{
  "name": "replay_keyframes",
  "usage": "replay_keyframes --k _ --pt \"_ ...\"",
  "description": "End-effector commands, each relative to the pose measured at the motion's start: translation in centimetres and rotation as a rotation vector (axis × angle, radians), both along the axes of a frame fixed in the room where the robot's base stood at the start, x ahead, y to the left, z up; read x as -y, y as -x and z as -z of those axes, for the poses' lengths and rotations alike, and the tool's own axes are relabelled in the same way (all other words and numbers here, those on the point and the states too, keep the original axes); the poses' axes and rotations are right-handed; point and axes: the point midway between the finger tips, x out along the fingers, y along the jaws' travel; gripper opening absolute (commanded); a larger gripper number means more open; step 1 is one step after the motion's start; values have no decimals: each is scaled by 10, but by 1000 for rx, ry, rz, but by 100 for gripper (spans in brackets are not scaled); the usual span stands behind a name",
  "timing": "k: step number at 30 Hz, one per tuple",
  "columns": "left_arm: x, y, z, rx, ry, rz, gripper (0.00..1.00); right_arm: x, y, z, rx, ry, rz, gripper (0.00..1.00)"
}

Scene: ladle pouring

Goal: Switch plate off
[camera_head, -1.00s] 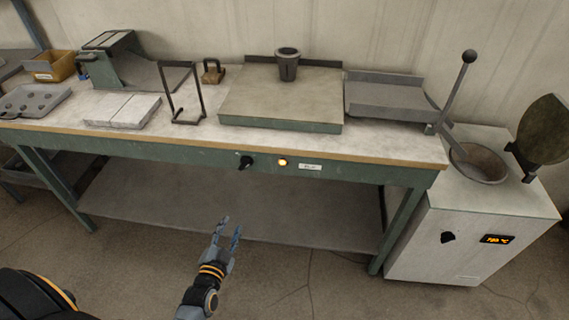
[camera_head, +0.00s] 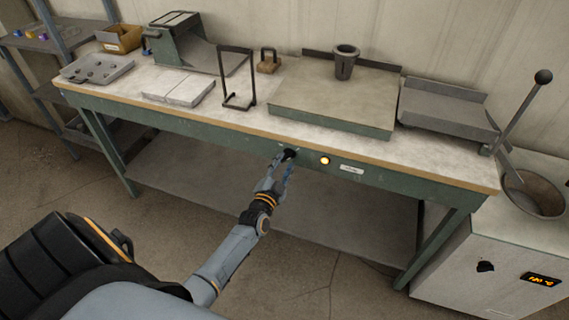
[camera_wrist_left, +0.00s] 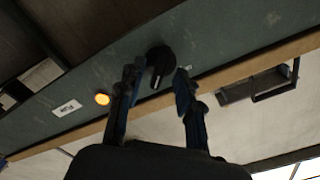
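The black knob (camera_head: 289,154) is on the green front rail of the workbench. An amber lamp (camera_head: 325,160) to its right is lit, and a small white label (camera_head: 352,169) is beside the lamp. The flat plate (camera_head: 335,100) lies on the bench above them. My left gripper (camera_head: 281,169) is open at the knob. In the left wrist view, the knob (camera_wrist_left: 160,60) shows between and just beyond the fingertips of the gripper (camera_wrist_left: 158,72); I cannot tell whether they touch it. The lit lamp (camera_wrist_left: 102,99) is at the left there. My right gripper is not in view.
A dark cup (camera_head: 344,66) stands on the plate. A wire stand (camera_head: 238,100), pale slabs (camera_head: 180,90) and a grey tray (camera_head: 445,105) are also on the bench (camera_head: 240,117). A white furnace cabinet (camera_head: 500,265) stands at right. The floor before the bench is clear.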

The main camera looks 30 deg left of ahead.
Motion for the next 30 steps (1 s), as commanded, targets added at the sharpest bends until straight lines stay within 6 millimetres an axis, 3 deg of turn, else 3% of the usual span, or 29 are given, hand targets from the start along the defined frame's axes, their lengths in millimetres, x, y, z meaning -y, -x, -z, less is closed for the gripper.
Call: replay_keyframes --k 12,18,30 --pt "-3 -9 0 -1 -1 -1 35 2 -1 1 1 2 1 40" --pt "-3 -9 0 0 0 0 0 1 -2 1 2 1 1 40" --pt "-2 -9 0 7 34 -1 0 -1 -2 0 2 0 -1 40"
